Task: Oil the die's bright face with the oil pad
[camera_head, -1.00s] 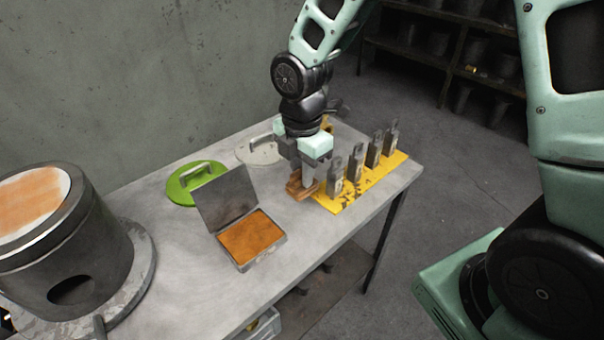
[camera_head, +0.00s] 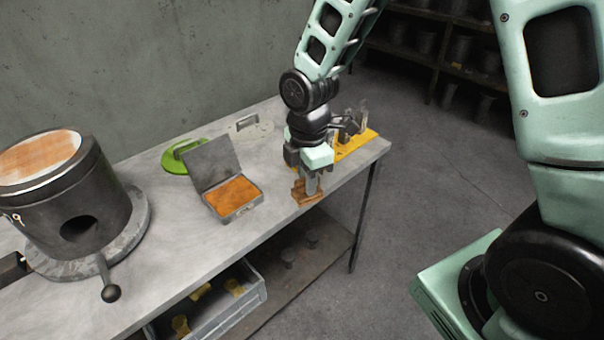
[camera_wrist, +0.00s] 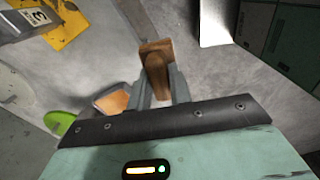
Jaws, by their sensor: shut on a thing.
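My gripper (camera_head: 311,184) is shut on a brown block with a stem (camera_head: 301,194), near the front edge of the table. In the wrist view the brown block (camera_wrist: 155,48) shows beyond the fingertips. I cannot tell whether it touches the table, nor whether it is the die; its underside is hidden. An open hinged tin with an orange pad (camera_head: 234,192) lies to the left of my gripper, apart from it. This looks like the oil pad. A dark drum (camera_head: 75,205) with an orange, pale-rimmed round top stands at the far left.
A yellow plate (camera_head: 357,144) with grey upright pieces lies behind my gripper, partly hidden. A green lid with a handle (camera_head: 176,163) lies behind the tin. A lever with a ball knob (camera_head: 111,293) sticks out before the drum. The tabletop between tin and gripper is clear.

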